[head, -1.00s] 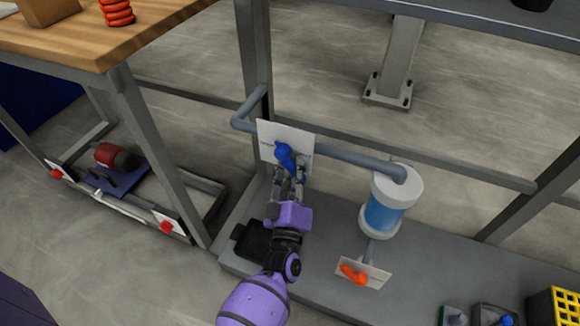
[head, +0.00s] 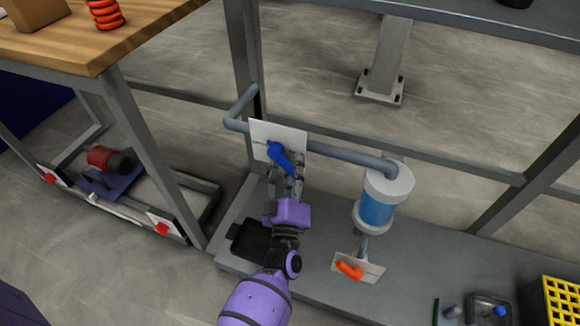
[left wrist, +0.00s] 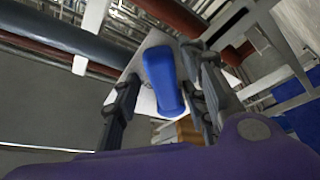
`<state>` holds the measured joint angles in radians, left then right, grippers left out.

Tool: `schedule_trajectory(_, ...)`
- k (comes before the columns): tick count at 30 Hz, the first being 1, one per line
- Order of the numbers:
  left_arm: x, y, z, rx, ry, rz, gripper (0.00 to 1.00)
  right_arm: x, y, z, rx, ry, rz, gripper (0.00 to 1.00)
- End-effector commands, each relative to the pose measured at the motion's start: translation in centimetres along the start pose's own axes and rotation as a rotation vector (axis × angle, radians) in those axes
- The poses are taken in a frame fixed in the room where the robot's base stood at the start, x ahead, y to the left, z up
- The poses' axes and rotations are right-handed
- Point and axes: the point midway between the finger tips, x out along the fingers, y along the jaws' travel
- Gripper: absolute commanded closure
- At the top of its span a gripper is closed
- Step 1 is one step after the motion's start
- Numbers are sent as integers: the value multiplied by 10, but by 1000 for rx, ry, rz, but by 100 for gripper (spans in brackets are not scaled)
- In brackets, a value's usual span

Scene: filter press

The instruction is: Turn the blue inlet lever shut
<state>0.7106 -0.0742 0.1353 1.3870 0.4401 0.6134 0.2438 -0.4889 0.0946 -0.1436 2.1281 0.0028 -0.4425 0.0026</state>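The blue inlet lever (head: 281,157) sits on a white plate (head: 262,130) on the grey pipe. Its handle slants down to the right in the head view. My left gripper (head: 287,178) is at the handle, reaching up from below. In the left wrist view, the blue lever (left wrist: 164,82) lies between the two fingers of my left gripper (left wrist: 160,66). The fingers stand apart on either side of it, with a gap visible at the left finger. Contact at the right finger is hard to tell. My right gripper is not in view.
The pipe leads right to a white and blue filter housing (head: 378,205). An orange lever (head: 349,270) on a white plate is below it. A black tray (head: 250,243) lies beside my left arm on the grey shelf (head: 320,285). A steel upright (head: 241,60) stands behind.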

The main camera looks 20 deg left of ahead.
Motion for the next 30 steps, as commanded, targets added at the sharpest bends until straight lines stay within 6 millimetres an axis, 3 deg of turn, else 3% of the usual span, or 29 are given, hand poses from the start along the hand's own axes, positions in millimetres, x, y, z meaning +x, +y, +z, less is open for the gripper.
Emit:
schedule_trajectory(16, -1, -11, 0, 72, -1, 24, 61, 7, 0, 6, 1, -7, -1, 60)
schedule_trajectory(23, 0, -38, -3, 460, -5, 185, 61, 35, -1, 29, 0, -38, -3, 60)
schedule_trajectory(30, 8, -54, -22, 920, -3, 378, 61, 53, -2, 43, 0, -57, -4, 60)
